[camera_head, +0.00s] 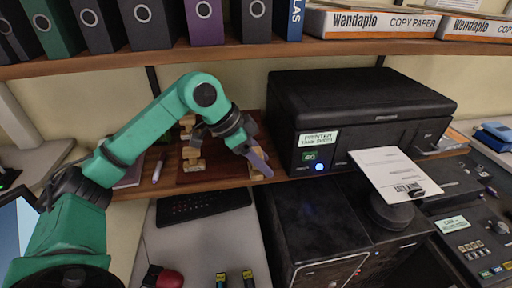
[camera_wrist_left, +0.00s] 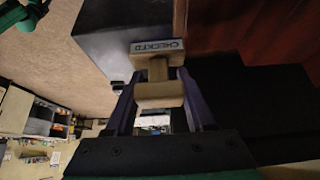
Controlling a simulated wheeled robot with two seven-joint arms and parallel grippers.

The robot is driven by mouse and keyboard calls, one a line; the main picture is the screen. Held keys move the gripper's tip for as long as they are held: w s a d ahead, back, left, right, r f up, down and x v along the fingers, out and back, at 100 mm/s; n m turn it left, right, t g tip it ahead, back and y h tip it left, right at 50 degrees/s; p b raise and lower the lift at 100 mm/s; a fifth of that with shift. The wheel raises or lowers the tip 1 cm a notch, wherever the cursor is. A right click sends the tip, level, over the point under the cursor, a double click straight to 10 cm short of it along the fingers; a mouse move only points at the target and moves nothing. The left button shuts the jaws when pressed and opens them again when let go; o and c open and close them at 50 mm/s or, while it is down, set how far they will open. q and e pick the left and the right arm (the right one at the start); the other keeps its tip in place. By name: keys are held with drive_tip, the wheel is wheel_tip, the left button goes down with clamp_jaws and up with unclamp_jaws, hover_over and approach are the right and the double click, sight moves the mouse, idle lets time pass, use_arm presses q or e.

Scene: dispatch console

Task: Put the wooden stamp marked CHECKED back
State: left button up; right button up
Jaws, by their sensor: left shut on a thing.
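My left gripper (camera_head: 262,168) is shut on a wooden stamp (camera_wrist_left: 158,72), whose label reads CHECKED in the left wrist view. The stamp's handle is between the purple fingers, and its labelled block is beyond the fingertips. In the head view, a small part of the stamp shows beside the fingers, over the front edge of the wooden shelf; I cannot tell if it touches the shelf. Other wooden stamps (camera_head: 192,162) stand on a reddish-brown mat (camera_head: 200,178) to the left, partly hidden by my arm. My right gripper is not in view.
A black printer (camera_head: 360,105) stands close to the right of the gripper, with a paper sheet (camera_head: 394,172) in front. A pen (camera_head: 159,167) lies left of the mat. A keyboard (camera_head: 203,204) is below.

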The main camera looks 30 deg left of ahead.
use_arm(q)
drive_tip(key=w+a+p, duration=0.1)
drive_tip(key=w, duration=0.1)
drive_tip(key=w+a+p, duration=0.1)
drive_tip(key=w+a, duration=0.1)
drive_tip(key=w+a+p, duration=0.1)
drive_tip(key=w, duration=0.1)
drive_tip(key=shift+w+a+r, duration=0.15)
drive_tip(key=shift+a, duration=0.2)
drive_tip(key=shift+w+a+f, duration=0.15)
drive_tip(key=shift+w+f, duration=0.05)
drive_tip(key=shift+f, duration=0.15)
wheel_tip(320, 180, down, 3)
drive_tip(key=shift+s+r+p, duration=0.1)
drive_tip(key=shift+r+p, duration=0.05)
drive_tip(key=shift+p, duration=0.45)
drive_tip(key=shift+f, duration=0.25)
drive_tip(key=o, duration=1)
drive_tip(key=shift+o, duration=0.2)
drive_tip(key=shift+r, duration=0.1)
